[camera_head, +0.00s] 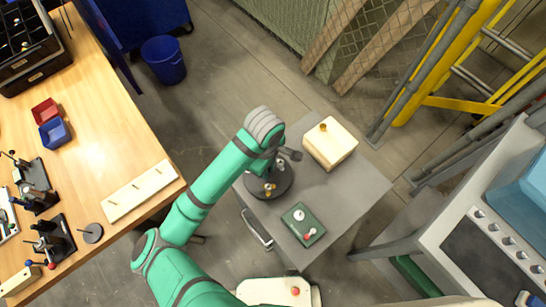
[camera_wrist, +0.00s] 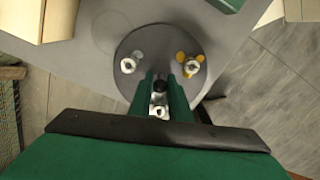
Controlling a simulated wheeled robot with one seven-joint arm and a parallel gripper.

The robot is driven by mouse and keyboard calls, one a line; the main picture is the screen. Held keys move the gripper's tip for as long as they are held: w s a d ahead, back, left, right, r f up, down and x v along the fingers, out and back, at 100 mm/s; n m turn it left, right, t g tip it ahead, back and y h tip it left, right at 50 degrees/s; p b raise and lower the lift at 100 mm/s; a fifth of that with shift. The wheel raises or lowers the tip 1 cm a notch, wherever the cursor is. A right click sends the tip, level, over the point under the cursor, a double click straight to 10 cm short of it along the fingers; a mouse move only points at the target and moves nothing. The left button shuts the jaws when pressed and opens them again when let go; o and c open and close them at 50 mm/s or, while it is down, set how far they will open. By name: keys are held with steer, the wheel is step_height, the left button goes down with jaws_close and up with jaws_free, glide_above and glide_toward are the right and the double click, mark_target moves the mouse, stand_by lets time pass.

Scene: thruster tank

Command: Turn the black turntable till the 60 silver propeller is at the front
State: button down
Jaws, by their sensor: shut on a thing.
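The black turntable (camera_head: 284,186) lies on the grey table, partly hidden by my arm in the head view. In the wrist view the turntable (camera_wrist: 160,42) shows a silver propeller (camera_wrist: 128,65) on its left side and a yellow-gold propeller (camera_wrist: 191,66) on its right side. No size marking is readable on either. My gripper (camera_wrist: 160,82) is shut on a small dark upright part (camera_wrist: 160,86) between the two propellers, near the turntable's edge. The near rim of the turntable is hidden by my gripper.
A wooden workbench (camera_head: 105,130) stands left. A yellow ladder (camera_head: 430,70) stands at the upper right.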

steer(key=shift+n, duration=1.7)
steer(key=shift+n, duration=1.7)
steer(key=c, duration=1.7)
jaws_free()
steer(key=shift+r, duration=4.5)
